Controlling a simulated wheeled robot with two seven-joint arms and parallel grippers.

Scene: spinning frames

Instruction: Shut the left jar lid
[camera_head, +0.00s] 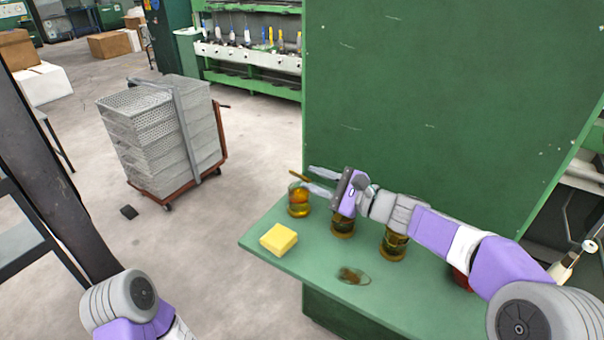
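The left jar (298,205) is glass with amber contents and stands at the far left of the row on the green shelf. A thin brown lid (299,176) shows tilted above its mouth, apparently raised. My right gripper (309,178) reaches in from the right with its two fingers apart, pointing left. One finger is level with the lid and the other is by the jar's upper part; I cannot tell whether either touches. The middle jar (342,227) is partly hidden under my gripper. A third jar (394,247) stands below my forearm. My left arm shows at bottom left, its gripper out of view.
The green shelf (322,262) also carries a yellow block (279,239) and a small brown tangled item (352,275). A red object (461,279) is mostly hidden by my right arm. A tall green panel (430,100) stands behind. A cart of grey crates (155,140) stands on open floor.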

